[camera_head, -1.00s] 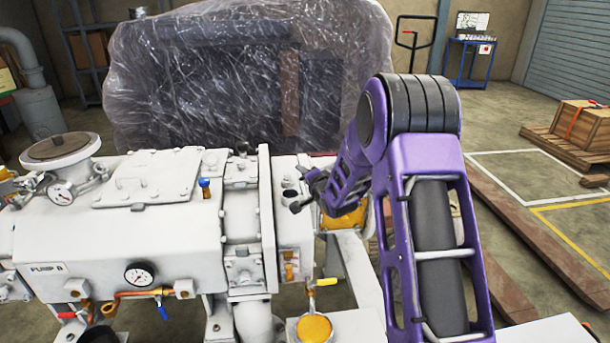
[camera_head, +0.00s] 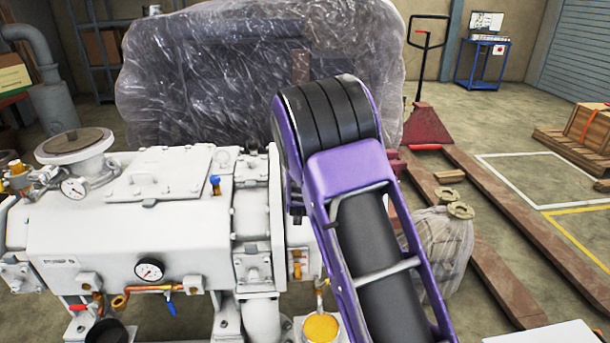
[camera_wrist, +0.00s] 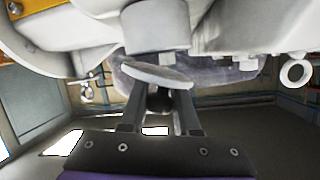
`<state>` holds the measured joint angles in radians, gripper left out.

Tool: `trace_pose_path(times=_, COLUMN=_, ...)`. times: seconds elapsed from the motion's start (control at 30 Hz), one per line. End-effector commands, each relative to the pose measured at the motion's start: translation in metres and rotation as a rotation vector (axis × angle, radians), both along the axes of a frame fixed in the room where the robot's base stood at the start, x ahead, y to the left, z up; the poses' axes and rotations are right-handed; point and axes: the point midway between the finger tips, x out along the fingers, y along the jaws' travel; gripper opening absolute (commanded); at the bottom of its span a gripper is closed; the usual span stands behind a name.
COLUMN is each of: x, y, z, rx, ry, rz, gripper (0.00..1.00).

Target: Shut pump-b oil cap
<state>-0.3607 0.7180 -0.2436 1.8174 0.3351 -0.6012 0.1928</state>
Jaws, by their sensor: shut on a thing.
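Pump B (camera_head: 130,228) is a large white machine filling the left of the head view. In the wrist view, a pale grey round disc, which looks like the oil cap (camera_wrist: 152,74), is tilted between my fingers. My gripper (camera_wrist: 158,90) is shut on it, with one dark finger on each side. A white cylindrical neck (camera_wrist: 155,32) of the pump is just above the disc in this view. I cannot tell whether disc and neck touch. In the head view my purple arm hides the gripper, the cap and the pump's right end.
A plastic-wrapped bulk (camera_head: 200,85) stands behind the pump. A red pallet jack (camera_head: 428,125) and a wrapped bundle (camera_head: 440,245) are to the right. Yellow-orange round cap (camera_head: 320,327) is low in front.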

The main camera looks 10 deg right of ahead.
Motion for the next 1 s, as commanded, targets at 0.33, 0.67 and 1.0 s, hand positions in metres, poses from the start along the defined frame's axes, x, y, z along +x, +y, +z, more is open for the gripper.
trace_pose_path(times=0.33, x=0.0, y=0.009, z=-0.008, rx=-0.266, ry=0.0, rz=0.004, gripper=0.0)
trace_pose_path(times=0.67, x=0.0, y=0.011, z=-0.013, rx=-0.391, ry=0.001, rz=0.002, gripper=0.0)
trace_pose_path(times=1.0, x=0.0, y=0.011, z=-0.013, rx=-0.415, ry=0.001, rz=0.003, gripper=0.0)
